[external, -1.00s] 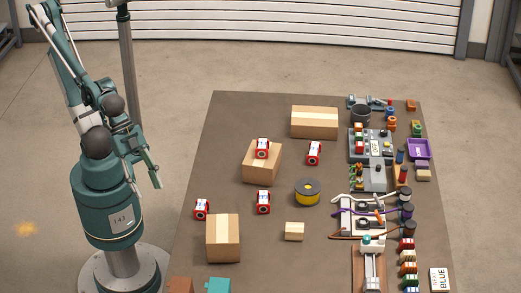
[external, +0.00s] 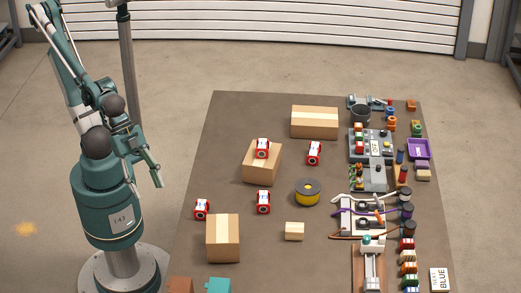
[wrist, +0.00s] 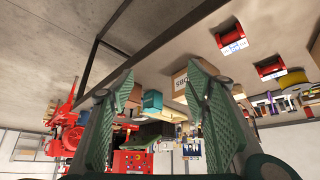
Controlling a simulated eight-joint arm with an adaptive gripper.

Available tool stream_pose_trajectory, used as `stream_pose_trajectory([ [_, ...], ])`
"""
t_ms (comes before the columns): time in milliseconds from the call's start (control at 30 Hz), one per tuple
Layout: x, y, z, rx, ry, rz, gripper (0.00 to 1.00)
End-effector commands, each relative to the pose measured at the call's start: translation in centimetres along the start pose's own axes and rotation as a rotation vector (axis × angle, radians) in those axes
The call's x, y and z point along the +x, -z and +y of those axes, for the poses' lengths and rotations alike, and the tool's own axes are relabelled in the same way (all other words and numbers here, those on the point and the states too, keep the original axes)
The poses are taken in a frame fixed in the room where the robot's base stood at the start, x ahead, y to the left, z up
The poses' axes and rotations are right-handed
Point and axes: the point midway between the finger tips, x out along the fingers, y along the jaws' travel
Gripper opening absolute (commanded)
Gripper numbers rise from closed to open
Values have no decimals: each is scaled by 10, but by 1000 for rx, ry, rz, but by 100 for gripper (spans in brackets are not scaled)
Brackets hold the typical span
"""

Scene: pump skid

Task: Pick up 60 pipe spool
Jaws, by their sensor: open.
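Several red pipe spools with white labels show in the external view. One spool (external: 262,149) is on a cardboard box (external: 261,169), a second (external: 314,153) is to its right, a third (external: 263,201) is nearer the middle, and a fourth (external: 201,209) is near the left edge. Their labels are too small to read, so I cannot tell which is 60. My gripper (wrist: 160,75) is open and empty in the wrist view, its green fingers apart. Red spools (wrist: 230,40) (wrist: 270,66) show beyond it at upper right, well clear of the fingers.
Boxes stand at the back (external: 314,123) and front left (external: 222,238) of the brown table. A yellow-and-black reel (external: 307,192) and small block (external: 294,231) lie mid-table. Grey equipment (external: 371,145), cables and coloured parts crowd the right side.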

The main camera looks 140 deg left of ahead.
Motion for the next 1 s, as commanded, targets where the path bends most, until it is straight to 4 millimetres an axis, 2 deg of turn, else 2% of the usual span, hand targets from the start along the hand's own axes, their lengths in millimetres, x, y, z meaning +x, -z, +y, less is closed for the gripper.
stream_pose_trajectory([
  [367, 3, 13, -12, 63, 14, -48, 48],
  [1000, 27, 38, -60, 305, 13, -241, 48],
])
